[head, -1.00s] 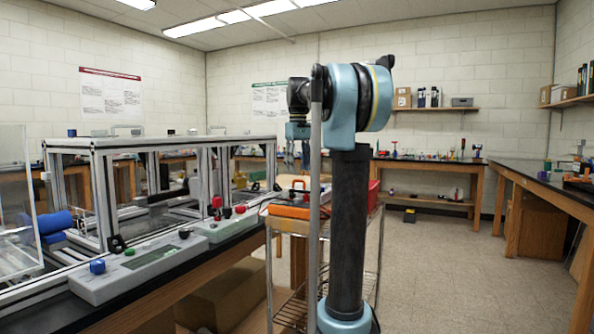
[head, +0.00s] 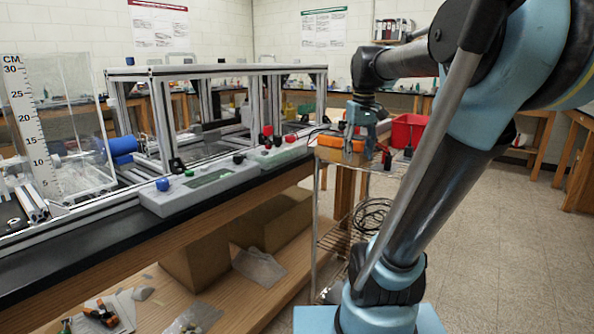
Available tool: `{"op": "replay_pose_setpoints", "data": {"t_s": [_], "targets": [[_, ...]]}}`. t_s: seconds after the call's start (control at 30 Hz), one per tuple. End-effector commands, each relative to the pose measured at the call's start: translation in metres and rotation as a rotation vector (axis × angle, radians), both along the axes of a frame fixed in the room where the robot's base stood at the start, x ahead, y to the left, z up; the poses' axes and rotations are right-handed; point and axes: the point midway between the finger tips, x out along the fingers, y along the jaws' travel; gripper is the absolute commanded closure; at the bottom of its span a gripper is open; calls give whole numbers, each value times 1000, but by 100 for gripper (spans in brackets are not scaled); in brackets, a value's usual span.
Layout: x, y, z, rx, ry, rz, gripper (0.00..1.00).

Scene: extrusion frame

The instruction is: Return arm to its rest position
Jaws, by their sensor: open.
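My arm rises from its base at the right of the head view and leans up to the right, with its forearm reaching back to the left. My gripper (head: 366,152) hangs from the forearm's end, pointing down in front of the wire cart. Its jaws are open and nothing shows between them. An orange item (head: 335,143) on the cart's top is partly hidden behind the gripper. The extrusion frame (head: 215,70) stands on the black bench to the left, apart from my gripper.
The wire cart (head: 322,215) carries a red bin (head: 409,130) and stands close behind my arm. A grey control box (head: 203,187) and a clear tank (head: 55,120) with a centimetre scale sit on the bench. The floor at the right is open.

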Motion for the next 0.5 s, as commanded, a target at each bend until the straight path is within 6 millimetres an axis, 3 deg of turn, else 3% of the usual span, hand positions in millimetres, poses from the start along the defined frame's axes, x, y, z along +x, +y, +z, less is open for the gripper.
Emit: {"op": "replay_pose_setpoints", "data": {"t_s": [0.1,0.5], "targets": [[-33,0,-36,3,-17,-33,52],[-127,0,-164,19,-72,-144,52]]}}
